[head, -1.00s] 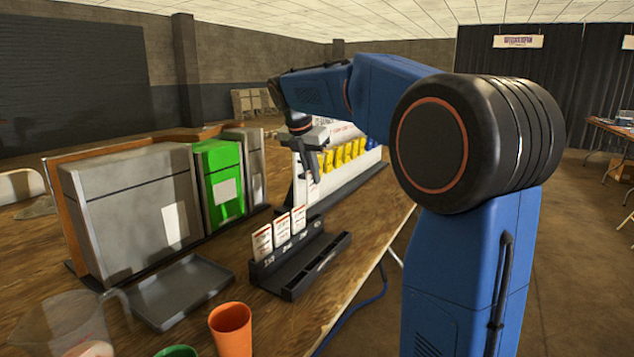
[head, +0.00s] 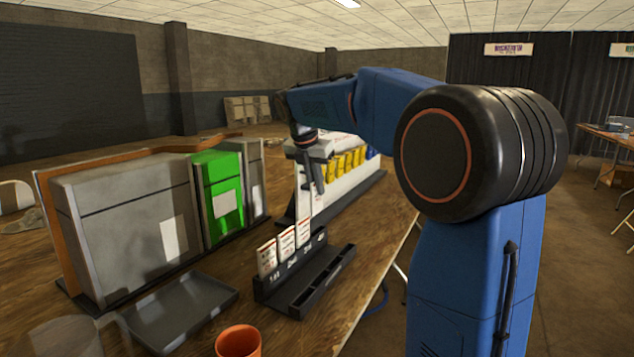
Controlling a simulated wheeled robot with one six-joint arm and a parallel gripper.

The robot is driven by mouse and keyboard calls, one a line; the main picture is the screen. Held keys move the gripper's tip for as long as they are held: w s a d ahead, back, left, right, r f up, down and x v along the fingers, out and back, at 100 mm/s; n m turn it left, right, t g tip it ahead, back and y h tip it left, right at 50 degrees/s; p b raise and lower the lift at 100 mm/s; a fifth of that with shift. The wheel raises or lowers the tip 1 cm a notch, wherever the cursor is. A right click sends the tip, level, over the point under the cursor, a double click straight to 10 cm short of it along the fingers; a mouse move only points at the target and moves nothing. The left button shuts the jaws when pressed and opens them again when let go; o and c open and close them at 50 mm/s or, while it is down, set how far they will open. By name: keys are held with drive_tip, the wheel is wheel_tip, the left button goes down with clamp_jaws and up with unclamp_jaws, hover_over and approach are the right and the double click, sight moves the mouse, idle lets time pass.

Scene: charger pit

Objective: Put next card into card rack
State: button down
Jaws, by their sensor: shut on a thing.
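The black card rack (head: 300,285) stands on the wooden table, with an empty channel along its front right side. Three white cards with red top edges stand upright in its slots: a near card (head: 267,257), a middle card (head: 286,244) and a far card (head: 303,233). My gripper (head: 312,188) is above the rack's far end, pointing down, and is shut on a thin pale thing that looks like a card. It blends with the white display behind, so its lower edge and its gap to the rack are unclear.
A grey tray (head: 180,310) lies left of the rack, and an orange cup (head: 238,341) stands in front. Grey bins (head: 125,235) and a green bin (head: 218,195) stand behind the tray. A white display with yellow items (head: 345,165) is behind my gripper.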

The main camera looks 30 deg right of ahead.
sight(317, 212)
drive_tip(key=shift+f, duration=3.75)
drive_tip(key=shift+f, duration=0.1)
drive_tip(key=c, duration=1.8)
unclamp_jaws()
drive_tip(key=shift+c, duration=0.2)
drive_tip(key=v, duration=1.7)
drive_tip(key=shift+a, duration=0.2)
drive_tip(key=shift+s, duration=0.2)
